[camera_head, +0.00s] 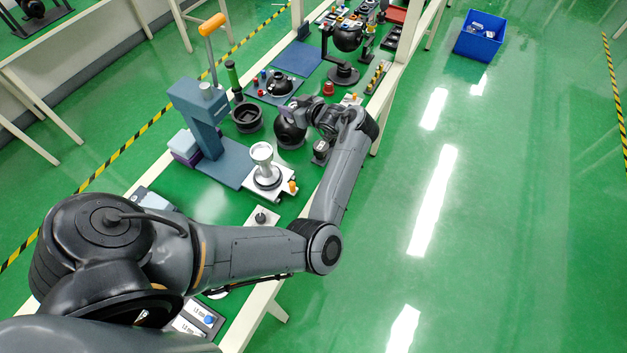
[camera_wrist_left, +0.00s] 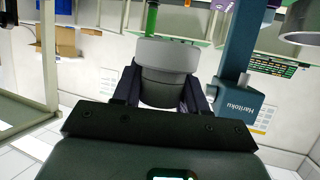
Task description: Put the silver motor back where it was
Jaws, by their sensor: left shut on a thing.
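My left gripper (camera_wrist_left: 160,95) is shut on the silver motor (camera_wrist_left: 167,55), a short cylinder with a light grey rim and a darker, narrower body. In the head view my left gripper (camera_head: 302,114) is over the bench, beside a black round part (camera_head: 290,132). There the motor is mostly hidden by the wrist and hard to make out. My right gripper is not in view.
A blue-grey press (camera_head: 207,125) with an orange-tipped lever stands left of the gripper. A silver cup-shaped part (camera_head: 262,153) stands on a white fixture nearer me. A black ring holder (camera_head: 247,117) and a camera gimbal (camera_head: 347,38) stand beyond. A blue bin (camera_head: 479,36) is on the floor.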

